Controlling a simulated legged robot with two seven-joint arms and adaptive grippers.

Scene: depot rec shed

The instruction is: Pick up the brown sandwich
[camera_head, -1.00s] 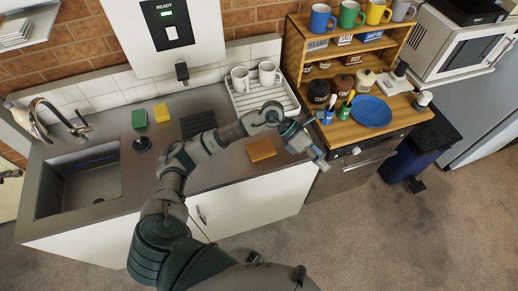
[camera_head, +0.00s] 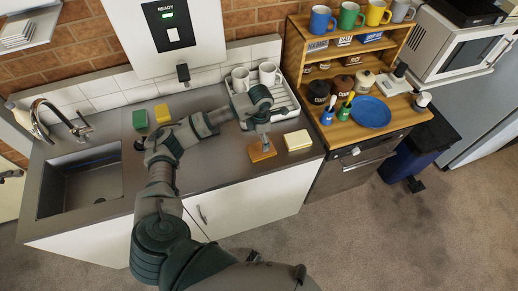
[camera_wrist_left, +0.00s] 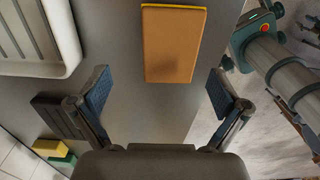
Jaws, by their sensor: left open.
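The brown sandwich (camera_head: 262,154) lies flat on the grey counter near its front edge. It also shows in the left wrist view (camera_wrist_left: 172,48) at the top middle, as a brown slab with a thin yellow edge. My left gripper (camera_head: 262,137) points down over it in the head view. In the left wrist view, the left gripper (camera_wrist_left: 162,92) is open and empty, its two fingers wide apart. The sandwich lies ahead of the gap between them, not visibly touched. My right gripper is in neither view.
A pale sandwich-like slab (camera_head: 298,141) lies just right of the brown one. Behind stands a white drying rack (camera_head: 287,105) with two white mugs. A yellow sponge (camera_head: 162,113) and a green sponge (camera_head: 140,119) lie left, near the sink (camera_head: 80,180). A wooden shelf unit (camera_head: 292,50) stands right.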

